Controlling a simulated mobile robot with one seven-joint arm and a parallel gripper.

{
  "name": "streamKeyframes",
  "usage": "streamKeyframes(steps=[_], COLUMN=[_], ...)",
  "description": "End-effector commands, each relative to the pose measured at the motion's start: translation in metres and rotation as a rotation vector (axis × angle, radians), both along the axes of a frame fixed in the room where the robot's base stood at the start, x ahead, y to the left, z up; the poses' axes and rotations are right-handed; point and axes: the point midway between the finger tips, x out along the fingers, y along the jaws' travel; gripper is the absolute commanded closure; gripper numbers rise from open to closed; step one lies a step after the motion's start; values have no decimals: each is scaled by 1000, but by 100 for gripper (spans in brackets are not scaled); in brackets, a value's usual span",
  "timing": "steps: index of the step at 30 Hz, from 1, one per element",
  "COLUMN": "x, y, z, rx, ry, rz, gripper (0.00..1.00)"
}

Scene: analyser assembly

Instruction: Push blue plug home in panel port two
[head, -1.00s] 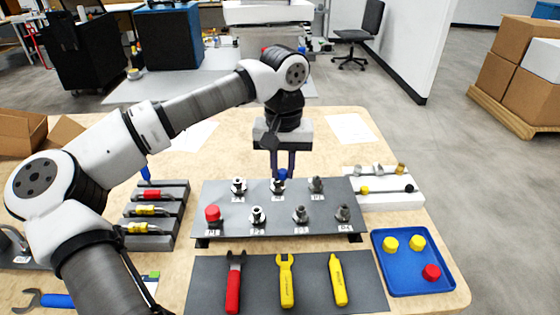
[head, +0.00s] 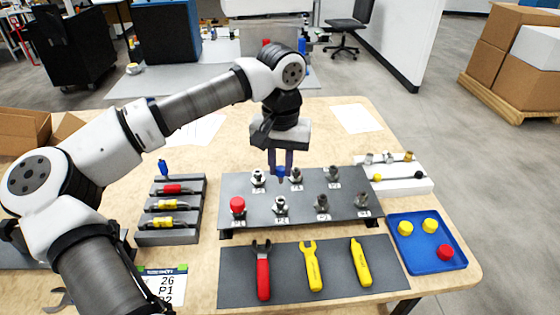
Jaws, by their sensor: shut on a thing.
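My gripper (head: 281,168) points down over the dark panel (head: 348,208) and is shut on the blue plug (head: 281,172), which sits low between the fingers. The panel has a back row and a front row of metal ports. Port two (head: 280,207), labelled P2, is in the front row, right of the port with a red cap (head: 238,205). The plug appears above and behind port two in the picture, between the left back fitting (head: 258,179) and the middle back fitting (head: 296,177). It looks apart from port two; its exact height is hard to tell.
A rack (head: 168,238) at left holds red and yellow plugs, with a blue item (head: 163,167) at its back. A tool mat (head: 235,285) lies in front of the panel. A blue tray (head: 402,257) and a white block (head: 415,187) are at right. A printed card (head: 163,283) lies front left.

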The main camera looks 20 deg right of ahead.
Motion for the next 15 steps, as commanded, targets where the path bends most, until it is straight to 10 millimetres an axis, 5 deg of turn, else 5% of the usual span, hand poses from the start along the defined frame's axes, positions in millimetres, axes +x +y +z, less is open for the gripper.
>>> streamKeyframes(steps=[15], x=[0], y=[0], z=[-37], rx=[0], ry=[0], rz=[1], gripper=[100])
